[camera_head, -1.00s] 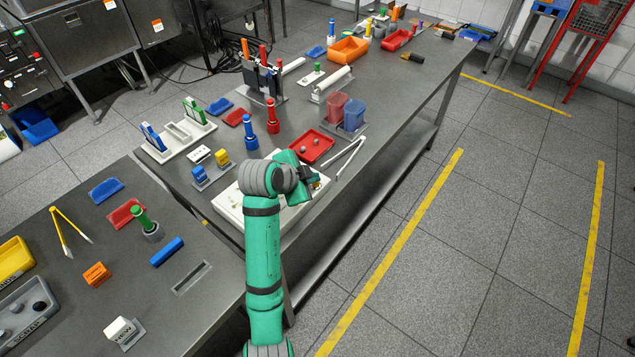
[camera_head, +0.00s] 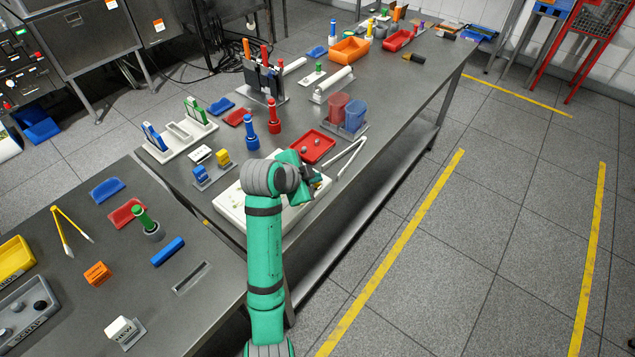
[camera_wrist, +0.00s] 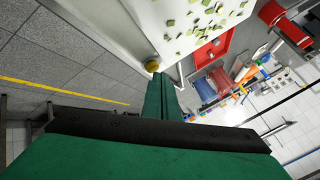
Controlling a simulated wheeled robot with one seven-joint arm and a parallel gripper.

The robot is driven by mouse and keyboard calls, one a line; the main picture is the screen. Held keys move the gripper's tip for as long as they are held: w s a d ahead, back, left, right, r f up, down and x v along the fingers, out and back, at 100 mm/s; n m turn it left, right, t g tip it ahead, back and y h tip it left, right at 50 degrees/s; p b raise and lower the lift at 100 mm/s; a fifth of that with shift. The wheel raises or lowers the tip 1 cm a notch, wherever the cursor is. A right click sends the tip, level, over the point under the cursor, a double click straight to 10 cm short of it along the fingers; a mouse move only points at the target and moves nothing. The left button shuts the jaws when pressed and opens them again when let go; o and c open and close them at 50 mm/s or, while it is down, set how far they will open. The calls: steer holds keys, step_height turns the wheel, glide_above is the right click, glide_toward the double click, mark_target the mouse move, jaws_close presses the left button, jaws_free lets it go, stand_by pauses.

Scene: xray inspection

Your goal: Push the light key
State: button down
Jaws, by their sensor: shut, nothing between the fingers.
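A white box with a flat top (camera_head: 232,208) lies near the front corner of the far table, partly hidden behind my arm. In the wrist view its white surface (camera_wrist: 165,25) carries several small green pieces. A round yellow key (camera_wrist: 153,66) sits at the box's edge, and I take it as the light key. My gripper (camera_wrist: 160,84) is shut and empty, its fingertips close beside the yellow key; I cannot tell whether they touch it. In the head view my gripper (camera_head: 312,184) is over the box's right end, and the key is hard to make out there.
A red tray (camera_head: 326,139) and white tongs (camera_head: 349,156) lie just behind my gripper. Blue and red bottles (camera_head: 251,134) stand behind the box. Red and blue cups (camera_head: 355,113) stand farther back. The floor to the right is clear.

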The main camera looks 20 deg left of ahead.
steer(key=shift+f, duration=0.15)
stand_by(0.5)
steer(key=shift+f, duration=0.35)
steer(key=shift+r, duration=0.15)
steer(key=shift+s+a+r, duration=0.15)
steer(key=shift+r, duration=0.2)
step_height(320, 180, up, 6)
stand_by(0.9)
steer(key=shift+f, duration=0.1)
